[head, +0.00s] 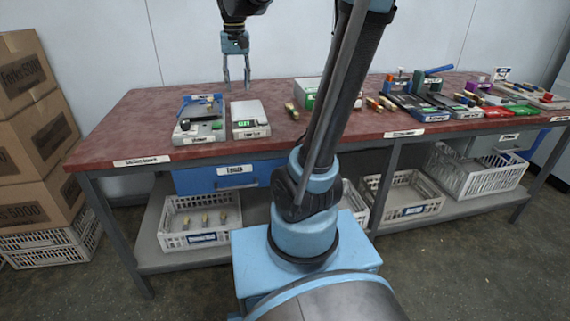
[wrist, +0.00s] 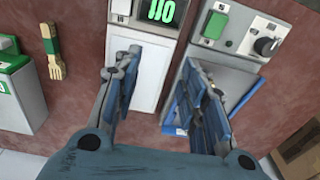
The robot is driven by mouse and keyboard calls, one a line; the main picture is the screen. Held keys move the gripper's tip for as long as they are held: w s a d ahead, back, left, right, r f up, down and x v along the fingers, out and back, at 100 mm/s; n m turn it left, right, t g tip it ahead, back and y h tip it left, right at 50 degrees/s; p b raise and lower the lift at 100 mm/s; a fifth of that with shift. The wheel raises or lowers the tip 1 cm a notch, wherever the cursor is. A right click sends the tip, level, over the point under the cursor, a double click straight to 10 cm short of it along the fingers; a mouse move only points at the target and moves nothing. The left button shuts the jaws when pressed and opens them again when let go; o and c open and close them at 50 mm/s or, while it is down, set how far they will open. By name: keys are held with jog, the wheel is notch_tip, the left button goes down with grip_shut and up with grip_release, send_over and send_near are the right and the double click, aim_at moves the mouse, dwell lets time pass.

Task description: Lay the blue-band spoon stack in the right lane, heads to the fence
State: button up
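My gripper (head: 236,84) hangs pointing down above the back left of the red-brown table. Its two fingers are apart, and nothing shows between them; the wrist view shows the same open gap (wrist: 163,65). Below it are a white-topped scale (head: 249,112) and a grey device with a blue part (head: 202,112). The scale (wrist: 152,75) also lies between the fingers in the wrist view, and the device (wrist: 240,45) is to its right. I cannot pick out a blue-band spoon stack with certainty. The right lane and its fence cannot be told apart at this size.
A green-banded wooden fork bundle (wrist: 54,55) lies left of the scale in the wrist view. Several trays and small bundles crowd the table's right half. My arm hides part of the middle. White baskets (head: 202,220) stand on the lower shelf; cartons (head: 35,150) are stacked at left.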

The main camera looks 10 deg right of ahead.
jog(key=shift+t, duration=0.3)
jog(key=s+d+f, duration=0.2)
jog(key=s+f, duration=0.1)
jog(key=s, duration=0.1)
jog(key=s+d+f, duration=0.2)
jog(key=s+d, duration=0.1)
jog(key=s+d+f, duration=0.2)
jog(key=s+f, duration=0.1)
jog(key=s, duration=0.1)
jog(key=shift+s+d+f, duration=0.25)
jog(key=shift+s+f, duration=0.05)
jog(key=shift+f, duration=0.05)
jog(key=s+d+f, duration=0.3)
jog(key=s+f, duration=0.7)
jog(key=f, duration=0.2)
jog(key=shift+d+f+t, duration=0.15)
jog(key=shift+d+t, duration=0.25)
jog(key=shift+w+f, duration=0.2)
jog(key=shift+w, duration=0.2)
